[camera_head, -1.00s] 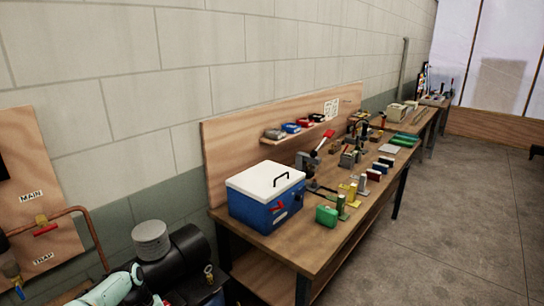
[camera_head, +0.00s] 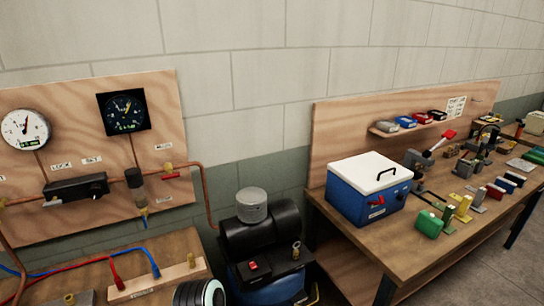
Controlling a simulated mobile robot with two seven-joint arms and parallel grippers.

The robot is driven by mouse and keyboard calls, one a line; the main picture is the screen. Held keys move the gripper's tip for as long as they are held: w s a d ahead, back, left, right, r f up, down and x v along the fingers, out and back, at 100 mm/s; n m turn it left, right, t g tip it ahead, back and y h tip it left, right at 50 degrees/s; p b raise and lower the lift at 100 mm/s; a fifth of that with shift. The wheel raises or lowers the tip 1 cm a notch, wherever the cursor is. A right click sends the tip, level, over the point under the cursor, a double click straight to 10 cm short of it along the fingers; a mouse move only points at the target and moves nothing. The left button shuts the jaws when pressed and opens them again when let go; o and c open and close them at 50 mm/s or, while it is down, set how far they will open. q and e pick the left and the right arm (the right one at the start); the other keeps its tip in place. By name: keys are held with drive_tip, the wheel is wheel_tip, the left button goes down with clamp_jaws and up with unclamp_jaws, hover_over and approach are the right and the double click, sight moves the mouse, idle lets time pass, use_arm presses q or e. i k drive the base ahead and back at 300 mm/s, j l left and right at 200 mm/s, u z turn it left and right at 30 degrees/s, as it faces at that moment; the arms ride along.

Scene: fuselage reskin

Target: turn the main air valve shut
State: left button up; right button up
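The main air valve (camera_head: 168,167) is a small brass valve with a red lever (camera_head: 171,176) on the copper pipe, under the label MAIN (camera_head: 163,147), on the right part of the wooden wall panel (camera_head: 65,100). The lever lies roughly level, along the pipe. Neither of my grippers shows in the head view, so their distance from the valve cannot be told.
Two round gauges (camera_head: 25,128) and (camera_head: 125,111) and a black manifold (camera_head: 76,187) are on the panel. A bench with red (camera_head: 119,282) and blue (camera_head: 156,271) hoses stands below. A black compressor (camera_head: 262,232) and a cluttered workbench (camera_head: 400,245) stand to the right.

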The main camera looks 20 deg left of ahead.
sight(170, 175)
drive_tip(key=u, duration=1.65)
